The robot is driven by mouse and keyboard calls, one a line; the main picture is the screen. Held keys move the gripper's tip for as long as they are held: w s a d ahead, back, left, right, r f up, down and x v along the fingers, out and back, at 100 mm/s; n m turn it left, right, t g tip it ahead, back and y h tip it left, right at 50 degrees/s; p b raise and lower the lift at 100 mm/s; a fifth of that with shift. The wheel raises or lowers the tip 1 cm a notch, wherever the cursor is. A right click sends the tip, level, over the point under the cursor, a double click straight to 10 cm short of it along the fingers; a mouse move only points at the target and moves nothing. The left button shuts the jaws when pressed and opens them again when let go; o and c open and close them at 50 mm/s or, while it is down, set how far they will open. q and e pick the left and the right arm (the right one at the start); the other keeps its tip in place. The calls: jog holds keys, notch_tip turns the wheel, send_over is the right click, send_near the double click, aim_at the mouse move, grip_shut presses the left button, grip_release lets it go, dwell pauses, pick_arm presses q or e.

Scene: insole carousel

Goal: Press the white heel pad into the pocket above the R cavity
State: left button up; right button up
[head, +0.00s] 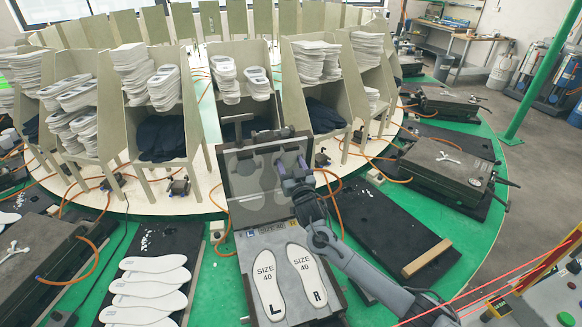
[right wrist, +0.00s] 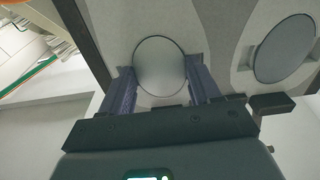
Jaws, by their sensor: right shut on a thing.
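The mold stands open, its grey lid (head: 241,183) raised behind the base. Its lower half (head: 285,318) holds two white insoles marked SIZE 40, the L insole (head: 268,288) and the R insole (head: 307,275). My right gripper (head: 292,166) is at the lid's right side, above the R insole. In the right wrist view its fingers (right wrist: 164,84) are shut on either side of a pale round heel pad (right wrist: 160,62), which lies at or close to the lid face. I cannot tell how deep it sits. A second grey oval (right wrist: 285,48) shows on the lid beside it. My left gripper is not in view.
White insoles (head: 150,283) lie on a black mat at the left. A black board with a wooden block (head: 426,258) lies at the right. Shelves (head: 150,125) with insole stacks and closed molds (head: 447,165) ring the green carousel.

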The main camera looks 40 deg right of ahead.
dwell(0.6)
jog(key=o, duration=0.8)
jog(key=shift+s+a+f, duration=0.1)
jog(key=shift+s+a, duration=0.1)
jog(key=shift+s, duration=0.2)
jog(key=v, duration=1)
